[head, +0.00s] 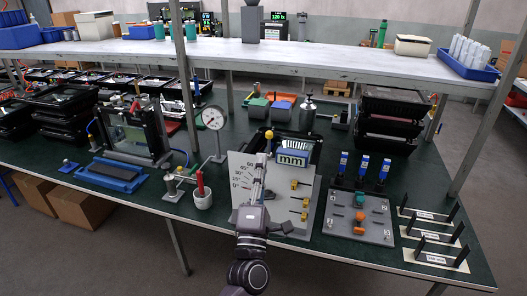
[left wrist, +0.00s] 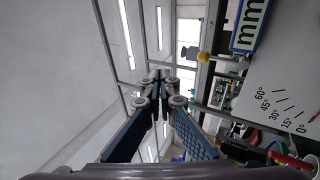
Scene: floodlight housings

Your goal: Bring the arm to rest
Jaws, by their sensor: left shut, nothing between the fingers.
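My left arm reaches up from the bottom middle of the head view. Its gripper (head: 262,166) stands upright in front of the light grey panel (head: 277,208), covering part of it. In the left wrist view the two fingers of this gripper (left wrist: 160,80) meet at their tips, shut with nothing between them. The panel, with its printed angle scale, shows at the right of that view (left wrist: 285,75). I cannot tell how far the gripper is from the panel. My right gripper is not in view.
A white shelf (head: 330,62) spans the bench.

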